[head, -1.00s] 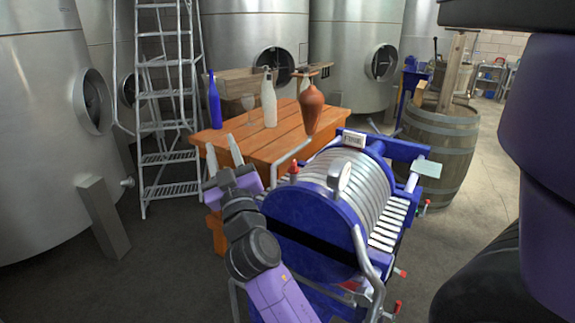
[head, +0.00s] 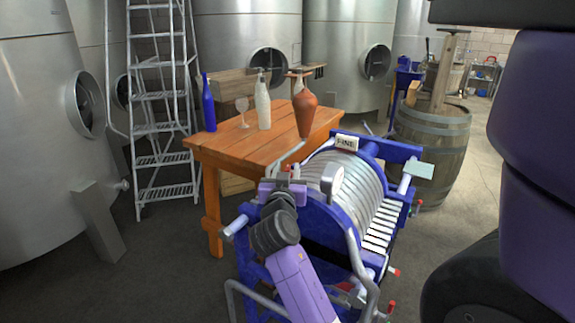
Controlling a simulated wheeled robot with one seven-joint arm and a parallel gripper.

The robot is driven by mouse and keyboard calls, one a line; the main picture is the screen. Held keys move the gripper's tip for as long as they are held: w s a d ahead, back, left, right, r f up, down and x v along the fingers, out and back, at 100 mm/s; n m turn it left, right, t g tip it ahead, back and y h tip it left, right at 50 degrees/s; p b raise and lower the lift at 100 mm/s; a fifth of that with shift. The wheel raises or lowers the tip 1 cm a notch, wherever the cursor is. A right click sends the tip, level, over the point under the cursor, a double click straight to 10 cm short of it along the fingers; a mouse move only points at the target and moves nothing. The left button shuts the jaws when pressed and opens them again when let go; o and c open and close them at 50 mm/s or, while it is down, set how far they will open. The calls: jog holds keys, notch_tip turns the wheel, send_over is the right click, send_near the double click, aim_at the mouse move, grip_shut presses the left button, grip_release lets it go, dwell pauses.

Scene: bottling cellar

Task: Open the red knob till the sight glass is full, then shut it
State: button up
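The blue filter press (head: 345,235) with its row of pale plates stands in front of the table. A small red knob (head: 287,167) on its front upper left barely shows behind my gripper (head: 284,178), which is at it in the picture. My gripper's fingers point away from me and are mostly hidden by its own body. I cannot tell whether they touch the knob or how far apart they are. A round gauge-like part (head: 332,178) stands just right of the gripper. I cannot pick out the sight glass or its level for certain.
An orange wooden table (head: 262,150) behind the press holds a blue bottle (head: 209,107), a wine glass (head: 242,108), a white bottle (head: 263,104) and a brown vessel (head: 305,110). A barrel (head: 432,150) stands right. Several red-handled taps line the press's right side. A ladder (head: 158,110) stands left.

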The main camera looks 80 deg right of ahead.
jog(key=shift+w+d, duration=0.1)
jog(key=shift+d, duration=0.6)
grip_shut()
jog(key=shift+f, duration=0.15)
